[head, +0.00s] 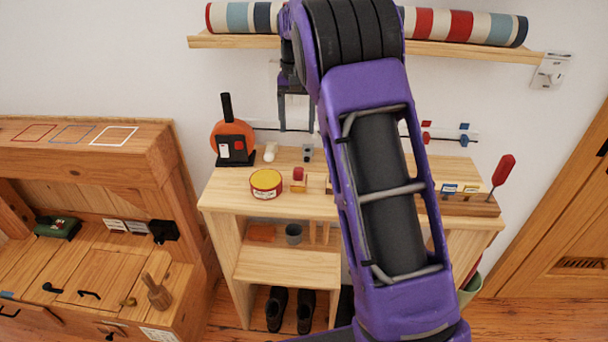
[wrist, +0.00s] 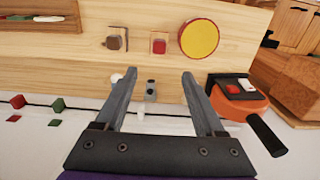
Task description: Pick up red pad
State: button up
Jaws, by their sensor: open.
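I cannot tell for certain which red piece the task names. My gripper (head: 297,130) is open and empty above the bench's back edge. In the wrist view its fingers (wrist: 159,75) are spread, with a grey fitting between them.
A yellow-topped red tin (head: 266,182) stands near the red block. An orange disc with a black handle (head: 226,105) rises behind the black holder. A red-handled tool (head: 503,170) stands at the bench's right. A shelf (head: 475,47) with striped rolls hangs above. My arm hides the bench's middle right.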

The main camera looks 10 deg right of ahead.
aim_at(298, 169)
notch_tip(298, 169, down, 17)
jog(key=shift+s+f+b, duration=0.1)
jog(key=shift+s+b, duration=0.05)
jog(key=shift+b, duration=0.45)
grip_shut()
notch_tip(298, 169, up, 10)
jog(key=shift+r+p, duration=0.15)
jog(key=shift+p, duration=0.2)
jog(key=shift+c, duration=1.5)
grip_release()
jog(key=c, duration=0.7)
